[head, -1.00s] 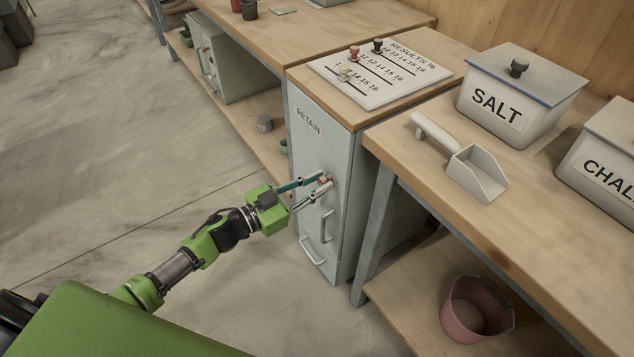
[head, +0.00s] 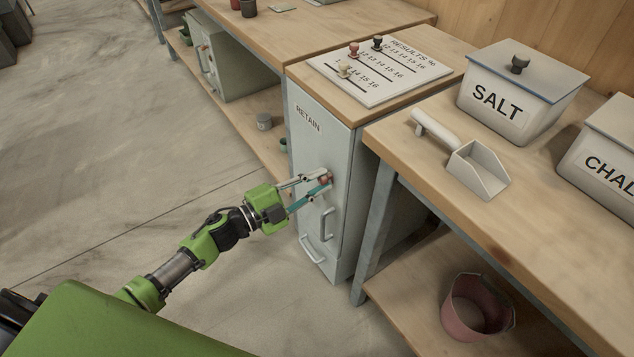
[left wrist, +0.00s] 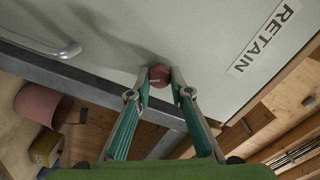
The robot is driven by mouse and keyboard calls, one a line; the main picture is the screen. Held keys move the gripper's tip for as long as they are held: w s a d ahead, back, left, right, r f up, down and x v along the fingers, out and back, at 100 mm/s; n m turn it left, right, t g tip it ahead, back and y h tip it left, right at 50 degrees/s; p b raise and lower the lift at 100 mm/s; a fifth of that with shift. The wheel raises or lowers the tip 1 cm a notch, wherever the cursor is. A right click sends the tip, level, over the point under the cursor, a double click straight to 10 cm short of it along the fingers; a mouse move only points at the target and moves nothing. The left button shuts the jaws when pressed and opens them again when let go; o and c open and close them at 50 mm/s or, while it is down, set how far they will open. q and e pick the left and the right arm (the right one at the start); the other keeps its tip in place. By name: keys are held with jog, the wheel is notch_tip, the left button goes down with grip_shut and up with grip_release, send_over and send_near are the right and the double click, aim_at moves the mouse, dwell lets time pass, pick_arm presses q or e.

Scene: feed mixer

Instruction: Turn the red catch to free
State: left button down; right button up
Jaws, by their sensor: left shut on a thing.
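The red catch (head: 325,179) is a small round knob on the front of the pale grey cabinet marked RETAIN (head: 312,150), near its right edge. In the left wrist view the red catch (left wrist: 159,76) sits between the two fingertips. My left gripper (head: 323,182) is shut on the catch, with a finger on either side; the fingers hide part of it. The left gripper also shows in the left wrist view (left wrist: 160,80). A vertical bar handle (head: 327,225) is below the catch. My right gripper is not in view.
The wooden bench (head: 405,152) on the right carries a SALT bin (head: 518,95), a scoop (head: 478,170) and a CHALK bin (head: 610,165). A pink bucket (head: 478,308) stands on its lower shelf. A results board (head: 385,75) lies on the cabinet top. Open floor lies left.

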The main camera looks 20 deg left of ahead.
pick_arm(q)
jog(key=m+b, duration=0.1)
jog(key=m, duration=0.2)
jog(key=shift+f+m, duration=0.1)
jog(key=shift+m, duration=0.2)
jog(key=shift+m+b, duration=0.4)
jog(key=shift+m, duration=0.9)
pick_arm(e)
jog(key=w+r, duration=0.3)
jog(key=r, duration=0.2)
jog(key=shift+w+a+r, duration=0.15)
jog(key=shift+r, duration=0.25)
pick_arm(q)
jog(key=c, duration=1.8)
grip_release()
jog(key=shift+s, duration=0.1)
jog(key=v, duration=1.2)
